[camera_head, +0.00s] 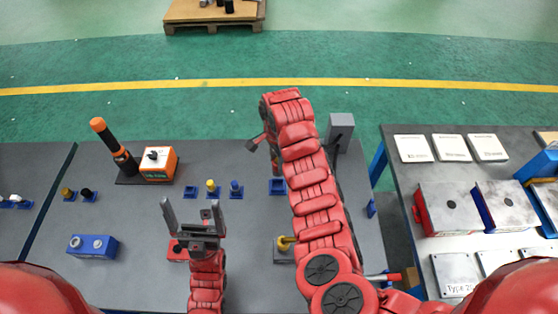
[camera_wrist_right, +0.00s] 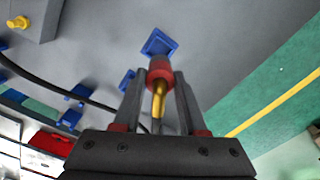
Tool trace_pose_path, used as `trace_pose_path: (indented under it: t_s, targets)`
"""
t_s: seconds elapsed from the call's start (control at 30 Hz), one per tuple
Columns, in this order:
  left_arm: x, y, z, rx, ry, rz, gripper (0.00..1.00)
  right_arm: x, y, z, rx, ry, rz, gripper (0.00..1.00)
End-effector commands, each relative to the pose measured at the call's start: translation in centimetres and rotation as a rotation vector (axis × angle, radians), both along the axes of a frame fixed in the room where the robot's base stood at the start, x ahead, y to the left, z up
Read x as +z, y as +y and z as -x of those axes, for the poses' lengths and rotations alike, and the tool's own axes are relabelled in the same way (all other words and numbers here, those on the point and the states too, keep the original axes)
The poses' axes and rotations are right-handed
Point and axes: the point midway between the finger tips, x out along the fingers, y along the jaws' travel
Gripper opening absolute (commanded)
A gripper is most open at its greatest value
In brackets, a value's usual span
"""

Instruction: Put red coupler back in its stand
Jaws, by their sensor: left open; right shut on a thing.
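The red coupler (camera_wrist_right: 160,70), with a gold stem, is held between the fingers of my right gripper (camera_wrist_right: 160,92) in the right wrist view. A square blue stand (camera_wrist_right: 159,43) lies just beyond the coupler's red end, which overlaps its near edge in that view. I cannot tell whether they touch. In the head view a blue stand (camera_head: 277,186) shows beside my right arm, which hides the coupler and most of the right gripper. My left gripper (camera_head: 191,212) is open and empty, with its fingers pointing up over the table.
Blue stands with a yellow coupler (camera_head: 211,187) and a blue coupler (camera_head: 235,188) stand left of my right arm. An orange-and-white box (camera_head: 159,164), a grey post (camera_head: 340,130) and a yellow fitting (camera_head: 284,242) are also on the table (camera_head: 140,225). A second table stands at right.

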Motion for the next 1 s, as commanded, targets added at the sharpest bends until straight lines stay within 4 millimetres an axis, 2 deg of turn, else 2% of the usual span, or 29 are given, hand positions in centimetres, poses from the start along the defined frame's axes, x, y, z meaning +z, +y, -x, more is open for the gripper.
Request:
trace_pose_path:
  t_s: [0.37,1.0]
  targets:
    - [0.1,0.1,-0.1,0.000,0.004,0.001,1.00,0.1,0.0,0.0,0.000,-0.002,0.000,0.00]
    - [-1.9,0.1,-0.2,0.000,0.005,0.002,1.00,-5.3,0.0,-0.1,-0.001,-0.002,0.000,0.00]
